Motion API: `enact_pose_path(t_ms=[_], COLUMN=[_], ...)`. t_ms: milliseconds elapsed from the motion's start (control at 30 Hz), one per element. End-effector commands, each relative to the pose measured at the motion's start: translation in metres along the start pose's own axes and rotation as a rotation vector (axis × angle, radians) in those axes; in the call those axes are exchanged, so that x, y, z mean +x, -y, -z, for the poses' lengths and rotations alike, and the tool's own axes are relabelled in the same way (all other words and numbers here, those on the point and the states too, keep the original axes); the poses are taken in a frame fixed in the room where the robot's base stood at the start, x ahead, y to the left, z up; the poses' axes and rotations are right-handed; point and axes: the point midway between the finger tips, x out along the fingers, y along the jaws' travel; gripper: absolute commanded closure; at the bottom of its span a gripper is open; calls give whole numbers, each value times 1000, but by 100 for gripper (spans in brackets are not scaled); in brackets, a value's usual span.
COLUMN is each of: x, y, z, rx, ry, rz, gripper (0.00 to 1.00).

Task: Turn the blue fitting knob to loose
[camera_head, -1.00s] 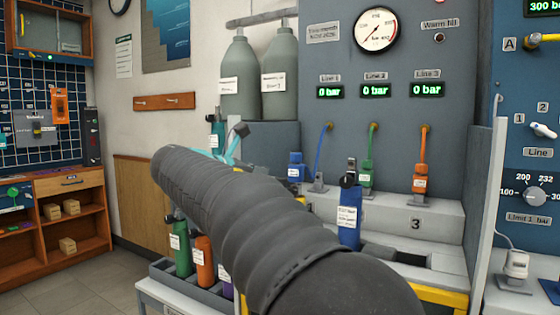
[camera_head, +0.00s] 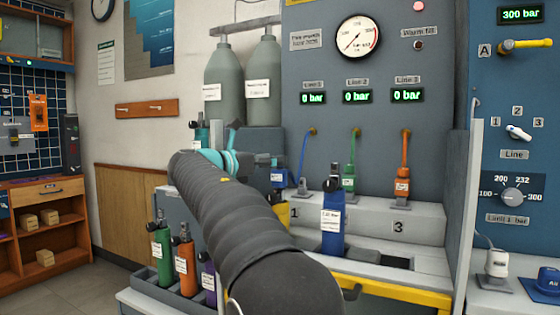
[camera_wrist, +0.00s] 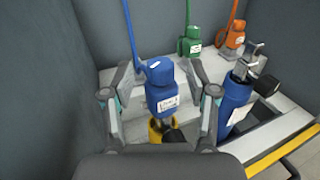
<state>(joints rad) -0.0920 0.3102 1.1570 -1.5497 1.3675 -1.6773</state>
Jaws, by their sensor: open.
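The blue fitting (camera_wrist: 162,88) hangs on the blue hose of line 1 and carries a white label. It also shows in the head view (camera_head: 278,178), partly behind my gripper (camera_head: 266,160). In the wrist view my gripper (camera_wrist: 160,68) is open, with one finger on each side of the blue fitting and visible gaps. I cannot make out a separate knob or its setting. A yellow and black part (camera_wrist: 156,131) is just below the fitting.
A blue cylinder (camera_head: 332,222) with a metal valve stands to the right. Green (camera_head: 349,180) and orange (camera_head: 402,186) fittings stand behind it. The panel displays for lines 1 to 3 read 0 bar. A grey wall (camera_wrist: 50,80) is close on the left.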

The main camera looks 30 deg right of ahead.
Motion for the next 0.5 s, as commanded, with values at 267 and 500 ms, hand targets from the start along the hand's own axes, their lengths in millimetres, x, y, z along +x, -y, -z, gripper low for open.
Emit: enact_pose_path(t_ms=[267,500], x=[31,35], y=[0,0], z=[0,0], rx=[1,1], ry=[0,0], rz=[0,0], gripper=[41,41])
